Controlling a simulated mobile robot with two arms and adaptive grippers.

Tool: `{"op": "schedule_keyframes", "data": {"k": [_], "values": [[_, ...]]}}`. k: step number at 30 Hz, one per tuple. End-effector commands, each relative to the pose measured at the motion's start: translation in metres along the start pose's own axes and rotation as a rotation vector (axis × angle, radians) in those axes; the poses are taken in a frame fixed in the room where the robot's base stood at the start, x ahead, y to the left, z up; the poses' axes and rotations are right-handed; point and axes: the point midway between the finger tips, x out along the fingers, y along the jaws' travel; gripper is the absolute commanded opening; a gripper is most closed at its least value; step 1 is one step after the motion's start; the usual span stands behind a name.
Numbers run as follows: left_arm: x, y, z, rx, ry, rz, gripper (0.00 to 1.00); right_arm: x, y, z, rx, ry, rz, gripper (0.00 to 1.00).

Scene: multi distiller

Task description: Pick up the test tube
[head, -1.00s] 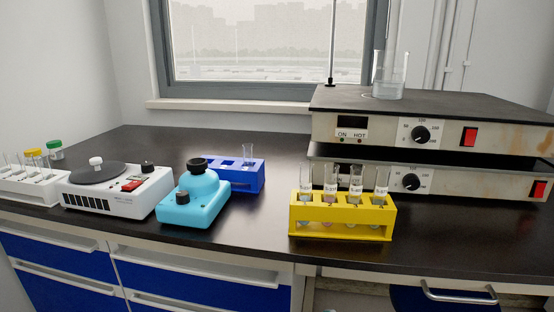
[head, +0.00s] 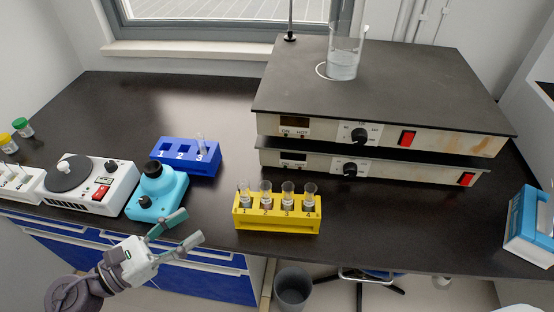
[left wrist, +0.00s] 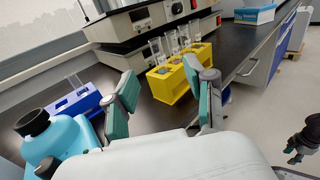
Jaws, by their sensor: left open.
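A yellow rack (head: 277,222) with numbered slots stands near the table's front edge and holds several upright glass test tubes (head: 265,192). A blue rack (head: 190,158) behind the cyan device has one test tube (head: 202,146) in slot 3. My left gripper (head: 191,225) is open and empty at the table's front edge, left of the yellow rack and apart from it. In the left wrist view the yellow rack (left wrist: 180,82) shows beyond and between the open fingers. My right gripper (left wrist: 302,144) shows small and dark at the right of that view; its jaws are unclear.
Stacked hot plates (head: 380,120) with a beaker (head: 345,60) on top stand behind the yellow rack. A cyan device (head: 158,192) and a white stirrer (head: 90,185) stand at left. A blue-white box (head: 530,220) is at right. Table right of the yellow rack is clear.

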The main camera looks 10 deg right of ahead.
Motion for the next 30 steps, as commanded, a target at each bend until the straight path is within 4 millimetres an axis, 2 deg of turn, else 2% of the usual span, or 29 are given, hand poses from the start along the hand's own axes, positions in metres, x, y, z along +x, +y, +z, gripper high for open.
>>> {"op": "schedule_keyframes", "data": {"k": [1, 4, 15, 22, 30], "values": [[-0.001, 0.002, 0.003, 0.021, 0.011, 0.005, 0.54, -0.005, -0.002, 0.009, 0.002, -0.025, -0.003, 0.4], [0.007, 0.004, 0.003, 0.04, 0.017, 0.009, 0.54, -0.009, -0.002, 0.016, 0.002, -0.044, -0.003, 0.4], [0.074, 0.004, 0.002, 0.035, 0.014, 0.008, 0.54, -0.033, -0.001, 0.011, 0.001, -0.04, -0.002, 0.4], [0.091, 0.005, 0.001, 0.034, 0.015, 0.008, 0.54, -0.038, 0.0, 0.011, 0.001, -0.039, -0.001, 0.4], [0.129, 0.008, 0.002, 0.034, 0.014, 0.007, 0.54, -0.054, -0.002, 0.008, 0.002, -0.039, -0.004, 0.4]]}}
